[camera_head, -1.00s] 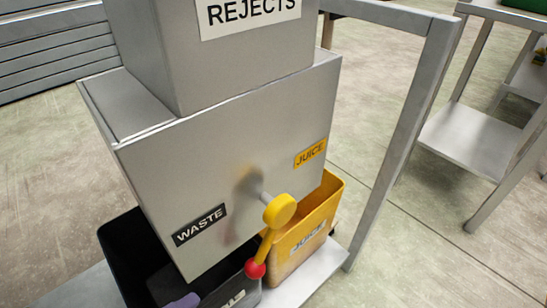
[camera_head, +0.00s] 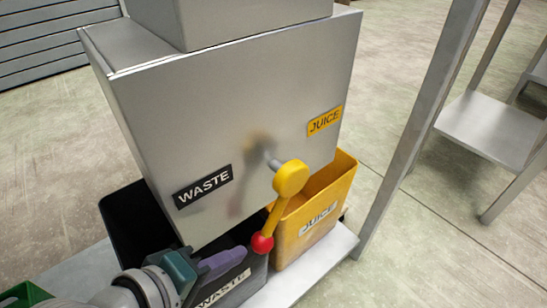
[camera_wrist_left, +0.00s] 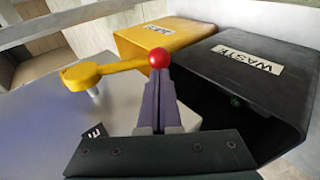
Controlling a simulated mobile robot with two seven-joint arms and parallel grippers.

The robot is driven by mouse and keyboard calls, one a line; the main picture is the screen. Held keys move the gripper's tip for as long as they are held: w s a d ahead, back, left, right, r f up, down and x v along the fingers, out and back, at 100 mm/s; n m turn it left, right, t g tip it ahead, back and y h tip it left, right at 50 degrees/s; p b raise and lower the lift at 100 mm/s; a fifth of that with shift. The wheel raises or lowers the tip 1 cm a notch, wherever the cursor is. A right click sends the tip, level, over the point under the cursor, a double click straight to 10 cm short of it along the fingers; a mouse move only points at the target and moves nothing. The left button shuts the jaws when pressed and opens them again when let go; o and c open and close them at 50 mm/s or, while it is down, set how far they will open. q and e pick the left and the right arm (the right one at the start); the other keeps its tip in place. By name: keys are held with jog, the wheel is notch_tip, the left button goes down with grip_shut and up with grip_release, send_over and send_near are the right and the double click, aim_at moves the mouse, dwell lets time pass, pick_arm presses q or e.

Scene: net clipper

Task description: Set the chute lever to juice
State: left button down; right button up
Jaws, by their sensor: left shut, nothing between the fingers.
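The chute lever is a yellow arm (camera_head: 277,212) on a round yellow hub (camera_head: 291,178) with a red ball (camera_head: 262,243) at its end. It hangs down, tilted toward the lower left, on the front of the grey chute box (camera_head: 240,110). The box has a black WASTE label (camera_head: 203,187) on the left and a yellow JUICE label (camera_head: 325,120) on the right. My left gripper (camera_head: 238,255) is shut and empty, its purple fingertips just left of the red ball. In the left wrist view the fingertips (camera_wrist_left: 158,88) point at the ball (camera_wrist_left: 159,58); contact cannot be told.
A black WASTE bin (camera_head: 140,215) and a yellow JUICE bin (camera_head: 340,195) stand below the box on a grey shelf (camera_head: 330,258). A grey frame post (camera_head: 420,120) rises on the right. Another metal table (camera_head: 490,130) stands beyond it.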

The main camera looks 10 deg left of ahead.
aim_at(257, 250)
pick_arm(q)
jog(key=b+x, duration=0.1)
jog(key=x, duration=0.2)
jog(key=shift+w+f+b, duration=0.1)
jog(key=shift+f+b, duration=0.15)
jog(key=shift+b, duration=0.05)
jog(key=shift+w+d, duration=0.1)
jog(key=shift+w, duration=0.1)
